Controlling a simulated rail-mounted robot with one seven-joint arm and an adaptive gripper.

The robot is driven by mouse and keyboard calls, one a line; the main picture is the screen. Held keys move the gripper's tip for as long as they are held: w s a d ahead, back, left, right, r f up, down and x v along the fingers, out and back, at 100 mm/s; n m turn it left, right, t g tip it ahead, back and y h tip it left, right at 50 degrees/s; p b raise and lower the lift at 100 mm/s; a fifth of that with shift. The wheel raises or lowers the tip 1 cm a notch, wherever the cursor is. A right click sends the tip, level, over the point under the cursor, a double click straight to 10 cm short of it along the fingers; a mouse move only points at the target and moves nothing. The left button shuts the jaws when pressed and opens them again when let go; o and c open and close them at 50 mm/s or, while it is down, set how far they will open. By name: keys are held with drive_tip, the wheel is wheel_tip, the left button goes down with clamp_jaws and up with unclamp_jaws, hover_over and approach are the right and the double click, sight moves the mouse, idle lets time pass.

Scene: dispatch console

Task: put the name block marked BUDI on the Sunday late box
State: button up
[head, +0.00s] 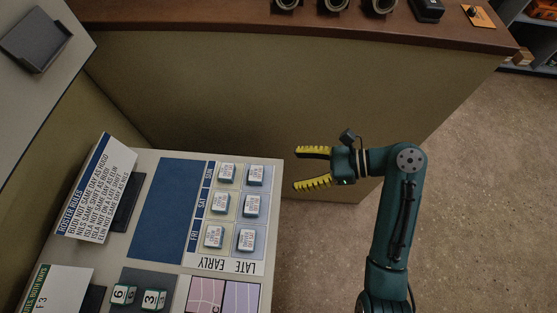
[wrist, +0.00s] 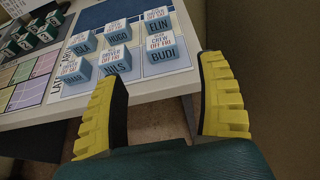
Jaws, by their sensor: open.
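The name block BUDI (wrist: 163,59) is a blue block with a white-labelled top. In the wrist view it stands at the right end of the near row. Matched to the head view, it is the top right block (head: 256,174), on the Sunday late box of the roster board (head: 165,210). My gripper (head: 297,168) is open and empty, just right of the board's edge in the head view. Its yellow fingers are apart from BUDI, which shows beyond and between them in the wrist view. The small print is unreadable in the head view.
NILS (wrist: 114,66) stands beside BUDI in the late row, with another block (wrist: 75,71) beyond it. ELIN (wrist: 158,27), HUGO (wrist: 118,32) and a further block (wrist: 83,42) fill the early row. A rules sign (head: 97,190) stands at the left.

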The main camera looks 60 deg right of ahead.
drive_tip(key=shift+s, duration=0.1)
drive_tip(key=w+a+r+n+t+h, duration=0.25)
drive_tip(key=w+a+r+n, duration=0.25)
drive_tip(key=w+r+n, duration=0.45)
drive_tip(key=w+a+r+n+t+h, duration=0.1)
drive_tip(key=w+a+r+n+h, duration=0.25)
drive_tip(key=w+r+n, duration=0.55)
drive_tip(key=s+a+r+n+t, duration=0.4)
drive_tip(key=a+r+n+t, duration=0.2)
drive_tip(key=a+r+n, duration=0.6)
wheel_tip(320, 180, up, 5)
drive_tip(key=shift+s+a+r+n, duration=0.2)
drive_tip(key=shift+a+n, duration=0.15)
drive_tip(key=shift+a, duration=0.4)
wheel_tip(320, 180, up, 38)
drive_tip(key=p, duration=3.7)
drive_tip(key=shift+f+p, duration=0.2)
drive_tip(key=shift+p, duration=0.1)
